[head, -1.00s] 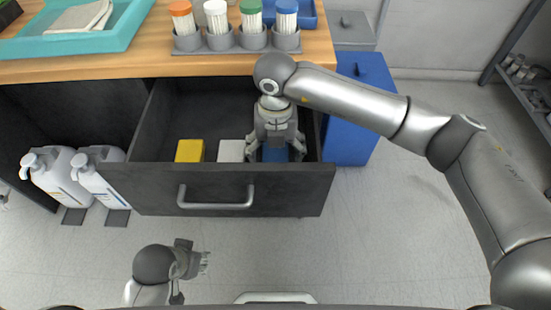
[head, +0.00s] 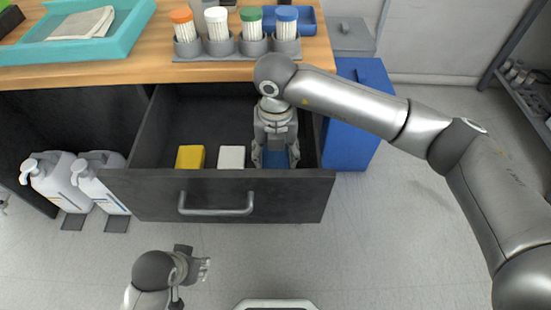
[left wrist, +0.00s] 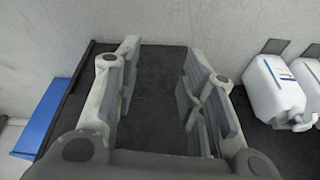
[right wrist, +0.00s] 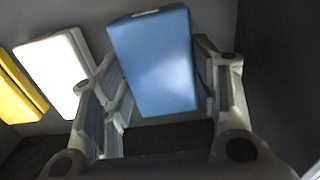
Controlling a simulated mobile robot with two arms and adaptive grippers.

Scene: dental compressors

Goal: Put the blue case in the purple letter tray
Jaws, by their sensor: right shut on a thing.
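The blue case (head: 276,160) is in the open dark drawer (head: 225,190), at its right end, partly hidden by my right gripper (head: 276,154). In the right wrist view, the blue case (right wrist: 155,65) lies between the two fingers of that gripper, which is shut on it. My left gripper (head: 206,268) is empty, in front of the drawer and lower left in the head view. In the left wrist view its fingers (left wrist: 158,95) stand wide apart above dark surface. I see no purple letter tray in these frames.
A white case (head: 231,157) and a yellow case (head: 190,157) lie left of the blue one in the drawer. The tabletop above holds a teal tray (head: 120,45) and a cup rack (head: 237,47). A blue bin (head: 350,150) stands right of the drawer. White jugs (head: 55,180) stand left.

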